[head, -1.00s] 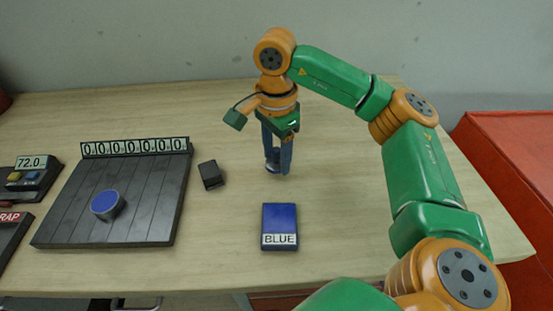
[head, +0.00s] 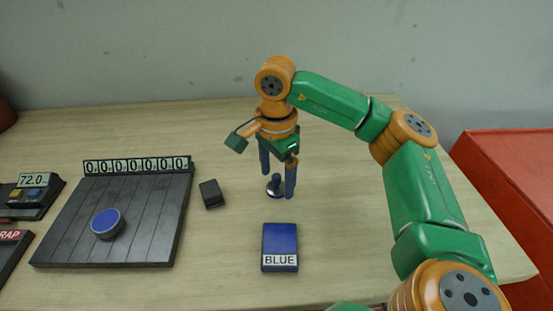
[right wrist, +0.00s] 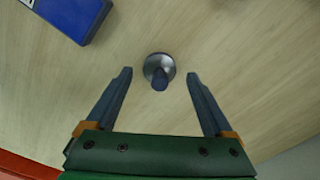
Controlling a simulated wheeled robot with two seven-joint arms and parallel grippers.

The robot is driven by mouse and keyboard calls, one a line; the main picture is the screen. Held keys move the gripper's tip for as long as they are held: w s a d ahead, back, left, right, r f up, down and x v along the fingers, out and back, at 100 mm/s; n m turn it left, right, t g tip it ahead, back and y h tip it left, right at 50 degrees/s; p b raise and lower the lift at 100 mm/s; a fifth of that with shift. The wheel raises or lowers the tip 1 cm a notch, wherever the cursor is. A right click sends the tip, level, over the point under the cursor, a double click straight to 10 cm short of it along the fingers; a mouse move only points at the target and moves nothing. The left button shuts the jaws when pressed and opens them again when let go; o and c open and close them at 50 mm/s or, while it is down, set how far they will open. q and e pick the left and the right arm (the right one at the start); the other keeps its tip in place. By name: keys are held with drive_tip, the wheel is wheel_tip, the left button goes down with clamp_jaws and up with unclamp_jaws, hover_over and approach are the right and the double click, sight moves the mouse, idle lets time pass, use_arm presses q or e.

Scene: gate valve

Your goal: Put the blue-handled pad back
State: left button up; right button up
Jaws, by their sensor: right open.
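The blue-handled pad (head: 275,187) stands upright on the table, a round metallic disc with a short dark blue handle on top. It also shows in the right wrist view (right wrist: 160,72), ahead of and between the fingertips. My right gripper (head: 278,183) points down over it, open, with a finger apart on each side of the handle. It shows open and empty in the right wrist view (right wrist: 160,76). A blue block labelled BLUE (head: 280,241) lies in front of the pad. My left gripper is out of view.
A dark slatted board (head: 150,215) with a digit display and a blue-topped round piece (head: 107,222) is at left. A small black block (head: 211,193) lies beside it. A 72.0 device (head: 33,195) is far left; a red cabinet (head: 505,185) is right. Table behind is clear.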

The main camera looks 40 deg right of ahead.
sight(276, 175)
wheel_tip(276, 175, up, 11)
drive_tip(key=p, duration=0.3)
drive_tip(key=shift+f, duration=0.15)
